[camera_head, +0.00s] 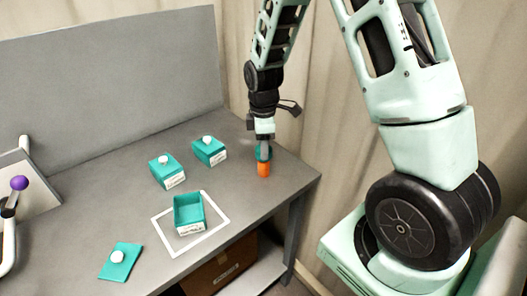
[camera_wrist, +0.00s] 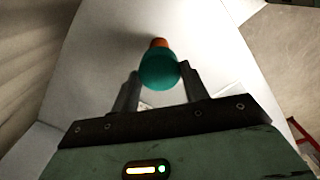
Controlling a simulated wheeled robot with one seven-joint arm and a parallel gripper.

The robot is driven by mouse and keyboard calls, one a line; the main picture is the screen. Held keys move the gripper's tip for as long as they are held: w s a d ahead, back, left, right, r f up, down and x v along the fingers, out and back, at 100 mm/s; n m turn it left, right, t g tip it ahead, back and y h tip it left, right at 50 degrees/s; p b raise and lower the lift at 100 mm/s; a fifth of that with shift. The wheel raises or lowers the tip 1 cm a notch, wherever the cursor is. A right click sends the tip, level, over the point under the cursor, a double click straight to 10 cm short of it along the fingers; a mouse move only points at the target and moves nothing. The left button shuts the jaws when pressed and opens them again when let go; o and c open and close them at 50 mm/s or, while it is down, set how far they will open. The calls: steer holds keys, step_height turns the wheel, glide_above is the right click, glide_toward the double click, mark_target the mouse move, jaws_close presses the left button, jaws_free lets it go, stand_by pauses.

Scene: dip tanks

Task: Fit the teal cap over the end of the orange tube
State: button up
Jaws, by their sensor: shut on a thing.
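The teal cap (camera_head: 258,155) is held between the fingers of my gripper (camera_head: 264,147), near the table's right end. The orange tube (camera_head: 264,170) stands upright directly under it. In the wrist view, the teal cap (camera_wrist: 158,73) sits between the two fingertips of my gripper (camera_wrist: 159,69), and a bit of the orange tube (camera_wrist: 159,42) shows past it. The cap is over the tube's top end and no gap shows between them. I cannot tell how far it is over the tube, since the cap hides the tube's end.
Two closed teal boxes (camera_head: 167,172) (camera_head: 209,151) stand left of the tube. An open teal box (camera_head: 188,212) stands inside a white outline (camera_head: 222,226), and a teal lid (camera_head: 122,264) lies in front. A purple-knobbed lever (camera_head: 19,183) is at far left. A grey panel (camera_head: 110,75) backs the table.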

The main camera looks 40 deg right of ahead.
steer(key=shift+f, duration=1.5)
steer(key=shift+f, duration=0.15)
steer(key=o, duration=1)
